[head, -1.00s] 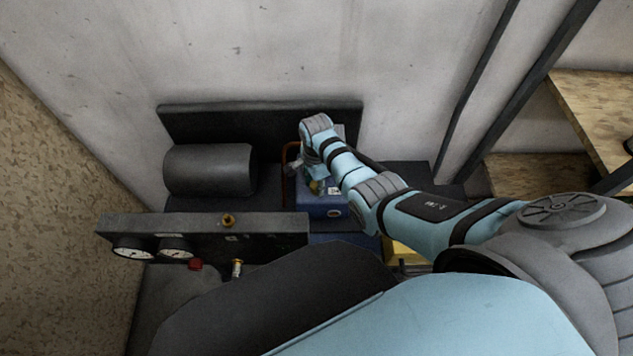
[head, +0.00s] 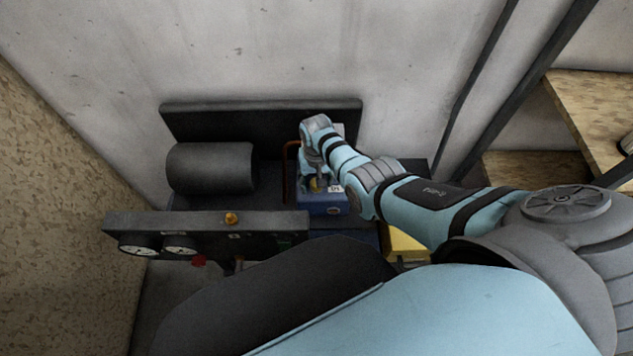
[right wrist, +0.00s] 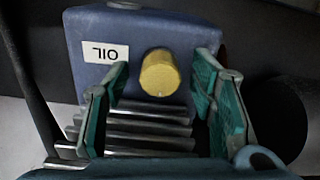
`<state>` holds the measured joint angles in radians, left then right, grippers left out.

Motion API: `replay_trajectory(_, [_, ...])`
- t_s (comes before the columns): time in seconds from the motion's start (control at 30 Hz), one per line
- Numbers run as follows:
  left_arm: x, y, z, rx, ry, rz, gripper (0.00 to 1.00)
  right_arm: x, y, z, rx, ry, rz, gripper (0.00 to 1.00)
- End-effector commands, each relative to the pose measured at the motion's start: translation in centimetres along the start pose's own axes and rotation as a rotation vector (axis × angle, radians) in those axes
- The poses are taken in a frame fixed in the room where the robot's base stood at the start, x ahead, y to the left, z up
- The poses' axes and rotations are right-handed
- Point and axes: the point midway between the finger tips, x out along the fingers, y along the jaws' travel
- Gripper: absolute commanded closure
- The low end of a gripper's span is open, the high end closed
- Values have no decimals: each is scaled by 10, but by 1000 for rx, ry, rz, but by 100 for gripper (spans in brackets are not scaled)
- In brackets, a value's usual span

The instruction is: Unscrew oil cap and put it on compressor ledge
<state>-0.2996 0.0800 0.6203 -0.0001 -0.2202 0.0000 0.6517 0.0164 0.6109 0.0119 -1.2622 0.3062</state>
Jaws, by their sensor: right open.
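The yellow oil cap (right wrist: 160,73) sits on the blue compressor block (right wrist: 205,38), beside a white label reading OIL (right wrist: 105,51). In the head view the cap (head: 314,185) shows small on the blue block (head: 322,206), just below my right wrist. My right gripper (right wrist: 163,82) is open, with one green-padded finger on each side of the cap. I see gaps between the pads and the cap, and nothing is held. My left gripper is not in view. I cannot tell for sure which surface is the compressor ledge.
A dark panel with two gauges (head: 178,243) and an orange-yellow knob (head: 232,218) stands in front. A dark cylinder (head: 211,168) lies to the left of the blue block. A wall is close behind. Wooden shelves (head: 600,110) stand at right.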

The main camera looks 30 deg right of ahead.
Motion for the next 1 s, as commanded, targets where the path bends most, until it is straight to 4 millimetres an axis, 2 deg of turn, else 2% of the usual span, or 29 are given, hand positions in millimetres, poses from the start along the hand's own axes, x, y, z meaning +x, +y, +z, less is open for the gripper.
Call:
replay_trajectory(0.33, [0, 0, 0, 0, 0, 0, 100, 0, 0, 0, 6, 0, 1, 55])
replay_trajectory(0.43, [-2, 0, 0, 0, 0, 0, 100, -1, 0, 0, 102, 0, 1, 55])
replay_trajectory(1.0, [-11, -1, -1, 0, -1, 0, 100, -1, 0, 0, 1521, -2, 0, 55])
